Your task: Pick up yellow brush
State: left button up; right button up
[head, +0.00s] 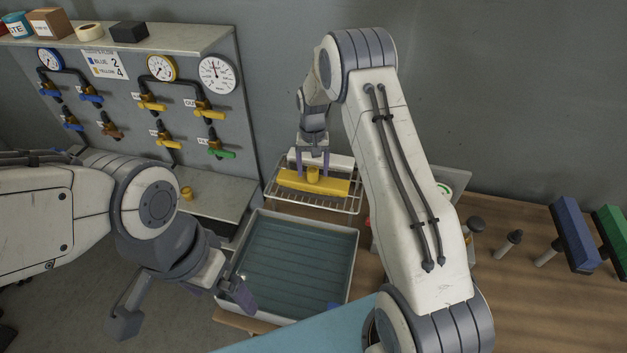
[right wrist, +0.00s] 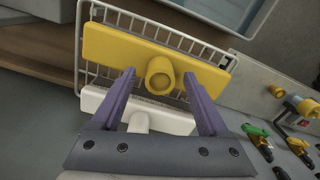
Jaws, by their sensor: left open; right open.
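The yellow brush (head: 327,186), a flat yellow bar with a round upright knob, lies on a wire rack (head: 347,204) at the back of the table. In the right wrist view the yellow brush (right wrist: 205,71) lies across the rack, its knob between and just beyond my fingertips. My right gripper (head: 313,170) is open, pointing down, its fingers on either side of the knob; I cannot tell whether they touch it. In the right wrist view, my right gripper (right wrist: 157,75) shows nothing held. My left gripper (head: 182,306) is open and empty, left of the water tray.
A white brush (head: 338,161) lies beside the yellow one on the rack. A white-rimmed tray of water (head: 297,262) sits in front. Valves and gauges (head: 160,68) are on the panel at left. Blue (head: 575,235) and green (head: 612,232) blocks with handles stand at right.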

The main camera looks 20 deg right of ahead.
jog(key=shift+f, duration=0.25)
grip_shut()
jog(key=shift+r, duration=0.1)
dwell(1.2)
